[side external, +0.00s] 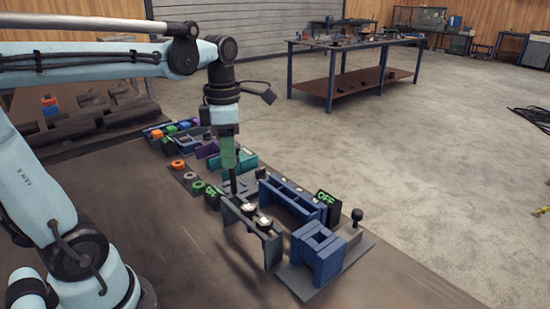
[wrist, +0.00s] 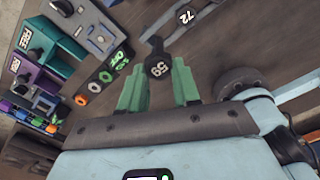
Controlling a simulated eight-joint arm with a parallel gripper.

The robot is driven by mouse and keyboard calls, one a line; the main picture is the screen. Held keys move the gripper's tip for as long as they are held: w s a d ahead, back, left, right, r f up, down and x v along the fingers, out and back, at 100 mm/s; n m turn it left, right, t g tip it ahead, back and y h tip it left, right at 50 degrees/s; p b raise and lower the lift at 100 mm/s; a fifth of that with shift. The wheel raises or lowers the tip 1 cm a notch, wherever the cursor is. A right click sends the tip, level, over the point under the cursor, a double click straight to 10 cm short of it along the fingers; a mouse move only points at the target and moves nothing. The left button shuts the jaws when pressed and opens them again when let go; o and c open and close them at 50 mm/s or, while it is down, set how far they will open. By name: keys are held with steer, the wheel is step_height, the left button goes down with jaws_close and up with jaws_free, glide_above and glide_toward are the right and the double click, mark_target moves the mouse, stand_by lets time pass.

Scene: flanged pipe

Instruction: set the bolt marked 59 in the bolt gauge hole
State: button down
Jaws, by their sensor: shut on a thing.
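My gripper (side external: 228,166) points straight down over the row of fixtures on the bench. Its green fingers also show in the wrist view (wrist: 159,86), shut on the bolt marked 59 (wrist: 158,68). The bolt has a dark head with a white number, and its dark shank shows beyond the head. In the side view the bolt's dark shank (side external: 233,184) hangs below the fingers, behind the left end of a dark rack (side external: 273,246). I cannot tell whether its tip touches anything.
Bolts with pale tops stand in the rack, one marked 72 (wrist: 185,16). A blue fixture (side external: 290,203), an OFF sign (side external: 325,198) and a blue block (side external: 318,252) stand to the right. Orange and green rings (side external: 190,175) lie left. The bench front is clear.

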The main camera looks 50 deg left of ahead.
step_height(320, 180, up, 11)
stand_by(1.2)
steer(key=w+d+f+m, duration=0.3)
steer(key=d+f, duration=0.1)
steer(key=d, duration=0.6)
steer(key=w+d+f+m, duration=0.3)
steer(key=d+f, duration=0.2)
steer(key=d, duration=0.5)
steer(key=shift+f, duration=0.3)
steer(key=shift+a+f, duration=0.1)
steer(key=shift+f, duration=0.1)
steer(key=shift+f, duration=1)
steer(key=shift+f, duration=0.15)
steer(key=shift+f, duration=2)
